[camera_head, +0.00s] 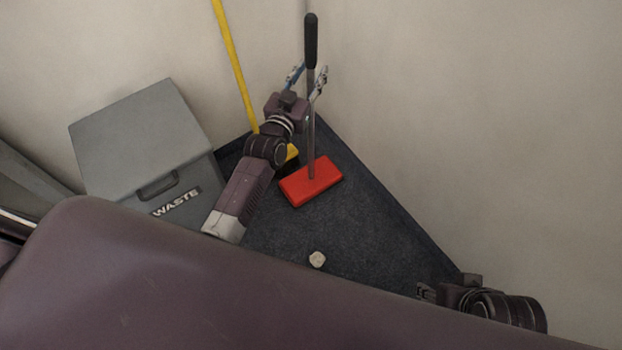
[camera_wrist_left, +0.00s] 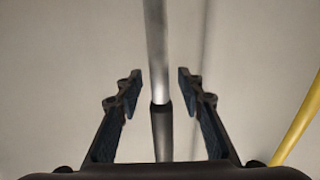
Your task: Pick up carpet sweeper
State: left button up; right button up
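The carpet sweeper stands upright in the corner, with a red head (camera_head: 311,181) on the dark carpet, a grey pole and a black grip (camera_head: 310,40) on top. My left gripper (camera_head: 306,77) is at the upper part of the pole. In the left wrist view the pole (camera_wrist_left: 157,60) runs between the two open fingers of my left gripper (camera_wrist_left: 157,90), with gaps on both sides. My right gripper (camera_head: 426,293) is low at the right, away from the sweeper; its fingers are too small to read.
A grey waste bin (camera_head: 140,135) stands at the left. A yellow pole (camera_head: 236,65) leans in the corner beside the sweeper and shows in the left wrist view (camera_wrist_left: 300,120). A small pale object (camera_head: 317,259) lies on the carpet (camera_head: 365,230). Walls close in behind and right.

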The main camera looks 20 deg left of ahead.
pick_arm(q)
grip_shut()
jog(key=shift+w+r, duration=0.1)
jog(key=shift+r, duration=0.15)
